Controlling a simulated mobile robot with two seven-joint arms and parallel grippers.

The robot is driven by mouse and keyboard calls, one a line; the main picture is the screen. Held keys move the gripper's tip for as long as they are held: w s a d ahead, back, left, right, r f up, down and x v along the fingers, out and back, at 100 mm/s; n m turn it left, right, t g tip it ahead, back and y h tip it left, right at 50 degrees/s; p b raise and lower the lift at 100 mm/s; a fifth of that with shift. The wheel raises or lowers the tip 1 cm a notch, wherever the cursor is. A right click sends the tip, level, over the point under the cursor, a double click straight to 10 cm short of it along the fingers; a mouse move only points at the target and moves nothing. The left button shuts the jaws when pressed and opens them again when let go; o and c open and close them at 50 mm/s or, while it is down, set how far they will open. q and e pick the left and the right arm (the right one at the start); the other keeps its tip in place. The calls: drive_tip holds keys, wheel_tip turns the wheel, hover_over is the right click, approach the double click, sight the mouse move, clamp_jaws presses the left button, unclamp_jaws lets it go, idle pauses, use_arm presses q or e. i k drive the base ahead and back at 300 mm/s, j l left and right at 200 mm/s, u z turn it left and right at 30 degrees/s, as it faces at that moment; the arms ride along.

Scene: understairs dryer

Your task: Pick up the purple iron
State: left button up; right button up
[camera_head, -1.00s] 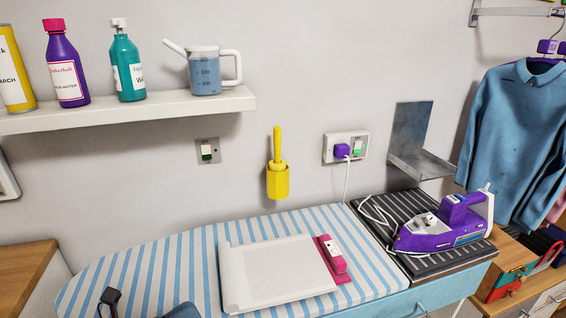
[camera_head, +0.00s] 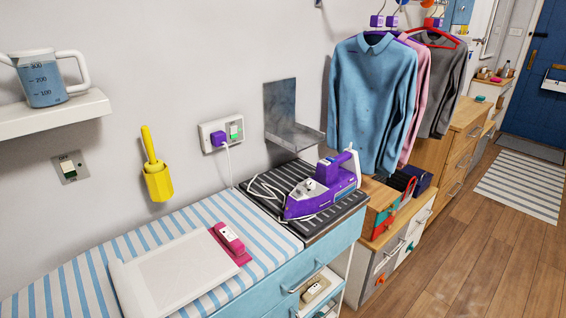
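The purple iron (camera_head: 322,185) rests on a dark ribbed mat (camera_head: 342,208) at the right end of the ironing surface. Its white and purple handle end points up and to the right. A white cord runs from the iron's left side toward a purple plug (camera_head: 219,139) in the wall socket. Neither of my grippers shows in the head view, so nothing is seen near or touching the iron.
A striped ironing board (camera_head: 75,285) holds a white sheet (camera_head: 175,275) and a pink block (camera_head: 230,238) left of the iron. A metal wall bracket (camera_head: 290,132) is behind it. Hanging shirts (camera_head: 372,100) are at the back right. Wooden floor (camera_head: 465,255) is open at right.

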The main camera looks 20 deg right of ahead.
sight(336, 182)
drive_tip(key=i+l+u, duration=0.1)
drive_tip(key=l+u, duration=0.25)
drive_tip(key=l, duration=0.55)
drive_tip(key=l+u, duration=0.3)
drive_tip(key=l, duration=0.65)
